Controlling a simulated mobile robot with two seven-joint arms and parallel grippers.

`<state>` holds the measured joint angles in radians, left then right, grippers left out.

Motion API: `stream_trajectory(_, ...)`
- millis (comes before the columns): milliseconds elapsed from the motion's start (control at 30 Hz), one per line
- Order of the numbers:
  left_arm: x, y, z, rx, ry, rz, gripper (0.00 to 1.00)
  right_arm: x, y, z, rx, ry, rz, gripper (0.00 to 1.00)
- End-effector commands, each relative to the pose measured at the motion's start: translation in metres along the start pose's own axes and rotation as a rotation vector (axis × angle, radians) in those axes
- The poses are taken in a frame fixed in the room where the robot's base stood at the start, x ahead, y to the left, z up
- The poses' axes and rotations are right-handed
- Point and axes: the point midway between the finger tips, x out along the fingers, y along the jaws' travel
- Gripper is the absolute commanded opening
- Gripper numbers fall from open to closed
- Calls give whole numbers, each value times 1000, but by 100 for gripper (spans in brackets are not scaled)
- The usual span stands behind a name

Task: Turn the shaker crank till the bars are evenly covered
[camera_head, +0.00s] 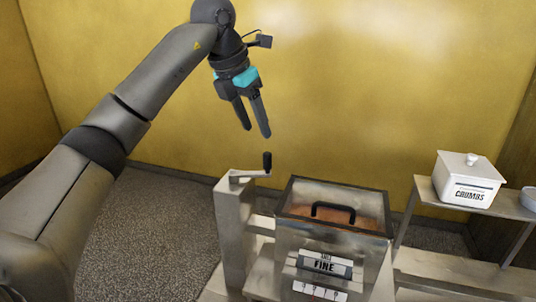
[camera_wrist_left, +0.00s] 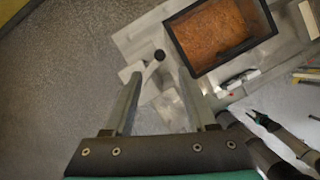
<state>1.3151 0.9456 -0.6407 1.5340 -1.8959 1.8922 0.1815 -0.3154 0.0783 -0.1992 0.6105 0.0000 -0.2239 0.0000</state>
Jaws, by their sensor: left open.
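The shaker crank is a short pale arm (camera_head: 247,176) with an upright black knob (camera_head: 267,161), on top of a grey post. In the left wrist view the knob (camera_wrist_left: 159,55) shows between and beyond the fingertips. My left gripper (camera_head: 256,134) is open and empty, pointing down above the knob and apart from it. No bars can be made out.
A black handle (camera_head: 333,210) spans the box top. A white lidded CRUMBS container (camera_head: 468,181) stands on a shelf at the right, beside a partly visible white bowl (camera_head: 529,198). The speckled floor (camera_head: 150,230) left of the post is clear.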

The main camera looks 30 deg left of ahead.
Motion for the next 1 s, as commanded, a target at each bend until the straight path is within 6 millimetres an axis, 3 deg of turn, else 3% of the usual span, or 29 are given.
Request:
stream_trajectory(200,49,-1,0,0,4,-2,57,-5,3,-16,0,25,3,48)
stream_trajectory(433,86,-1,0,0,1,-3,57,-10,4,-24,0,40,5,48)
stream_trajectory(600,98,-1,0,0,0,-2,57,-11,4,-23,-1,38,5,48)
stream_trajectory(900,100,-1,0,1,-1,-1,57,-11,3,-17,-1,29,4,48)
stream_trajectory(1000,100,-1,0,1,-1,-1,47,-11,3,-17,-1,27,4,48)
